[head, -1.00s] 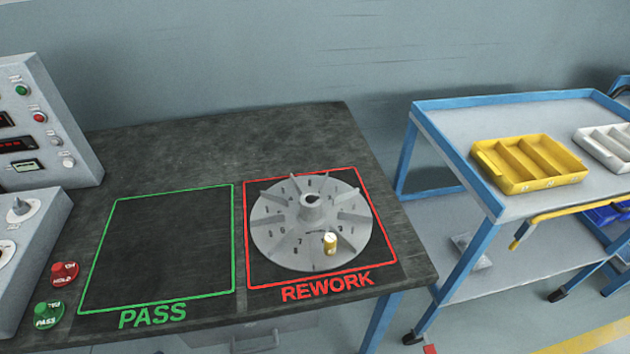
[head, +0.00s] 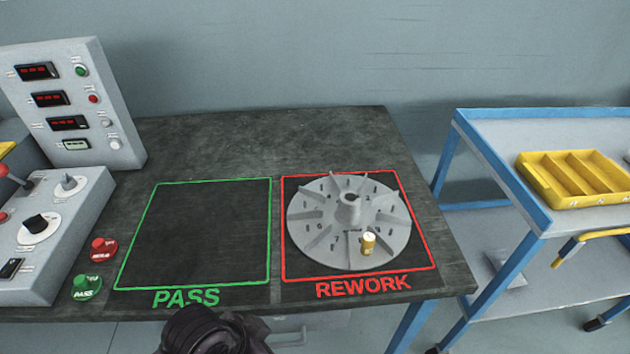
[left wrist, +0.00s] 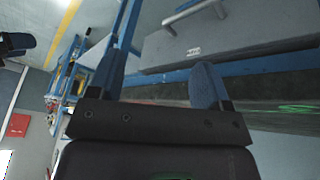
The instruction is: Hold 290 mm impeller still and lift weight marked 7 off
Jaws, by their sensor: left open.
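The grey impeller (head: 320,222) lies flat inside the red REWORK outline in the head view, hub up, with small numbers marked around its disc. A small brass-coloured weight with a pale top (head: 368,244) stands on the impeller's front part; I cannot read a number on it. My left gripper (left wrist: 165,85) shows in the left wrist view, its two fingers apart and nothing between them, near the bench's front edge. A dark part of my arm shows at the bottom of the head view. My right gripper is not clearly in view.
The green PASS area (head: 200,235) is empty. A control console (head: 75,115) and the red HOLD (head: 104,250) and green PASS (head: 87,287) buttons stand at the left. A blue-framed cart (head: 500,180) at the right carries a yellow divided tray (head: 575,195).

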